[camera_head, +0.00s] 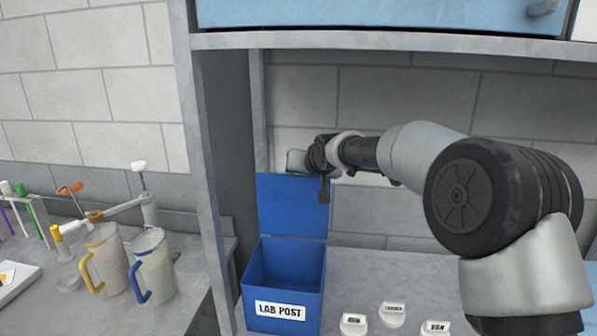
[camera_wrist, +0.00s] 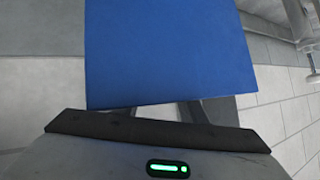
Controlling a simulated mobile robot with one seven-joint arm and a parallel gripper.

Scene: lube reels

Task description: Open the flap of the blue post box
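The blue post box (camera_head: 284,284) stands on the grey worktop under the shelf, with a white label reading "LAB POST" on its front. Its blue flap (camera_head: 292,205) stands upright at the back, and the inside of the box shows from above. My gripper (camera_head: 323,197) is at the top right of the flap, close to its upper edge. In the wrist view the flap (camera_wrist: 168,50) fills the upper middle and hides most of the fingers. I cannot tell whether the fingers touch the flap or how far apart their tips are.
Several small white labelled pieces (camera_head: 392,314) lie right of the box. A grey upright panel (camera_head: 212,170) stands to its left. Beyond it are two jugs (camera_head: 152,266) with yellow and blue handles. A blue cabinet (camera_head: 380,14) hangs above.

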